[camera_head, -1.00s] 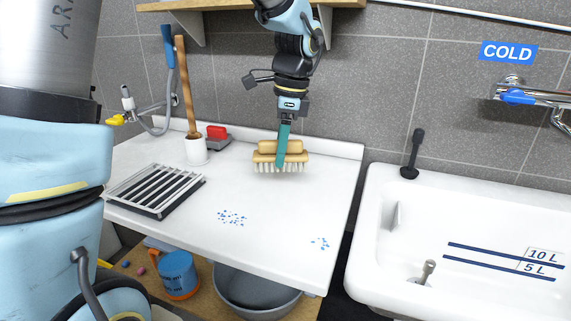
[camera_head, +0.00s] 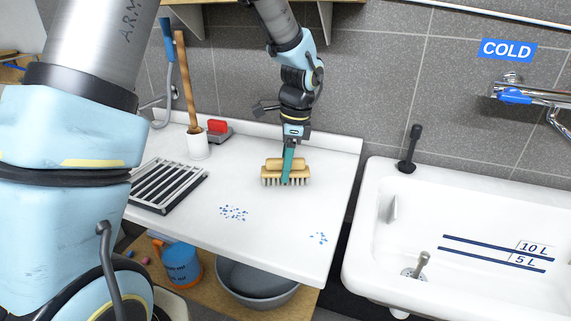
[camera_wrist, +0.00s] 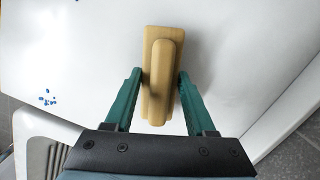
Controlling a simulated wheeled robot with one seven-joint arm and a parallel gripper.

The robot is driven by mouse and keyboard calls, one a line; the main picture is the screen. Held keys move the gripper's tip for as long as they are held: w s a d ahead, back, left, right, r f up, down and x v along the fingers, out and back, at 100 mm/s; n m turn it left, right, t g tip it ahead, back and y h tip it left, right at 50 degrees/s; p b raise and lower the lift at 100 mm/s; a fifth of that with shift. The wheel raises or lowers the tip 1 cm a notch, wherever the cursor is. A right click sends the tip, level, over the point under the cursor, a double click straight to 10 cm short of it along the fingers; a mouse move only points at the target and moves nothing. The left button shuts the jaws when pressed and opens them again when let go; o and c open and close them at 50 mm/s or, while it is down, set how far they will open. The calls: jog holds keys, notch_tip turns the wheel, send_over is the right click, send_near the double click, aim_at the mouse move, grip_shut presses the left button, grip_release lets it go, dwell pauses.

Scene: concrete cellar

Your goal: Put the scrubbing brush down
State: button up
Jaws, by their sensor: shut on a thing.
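The scrubbing brush (camera_head: 272,172) has a tan wooden body with a raised grip and pale bristles pointing down. My gripper (camera_head: 288,166) is shut on its raised grip from above. In the wrist view, the brush (camera_wrist: 158,100) lies between the two green fingers of the gripper (camera_wrist: 159,78). The brush is level over the white worktop (camera_head: 262,215), towards its back right. Its bristles are at or just above the surface; I cannot tell whether they touch.
Blue specks (camera_head: 233,212) lie on the worktop in front of the brush. A slatted rack (camera_head: 167,185), a white pot (camera_head: 197,145) with a wooden handle and a red-topped item (camera_head: 218,127) stand to the left. A white sink (camera_head: 375,225) is at right. Worktop around the brush is clear.

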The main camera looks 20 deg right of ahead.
jog(key=shift+f, duration=0.2)
jog(key=o, duration=1.3)
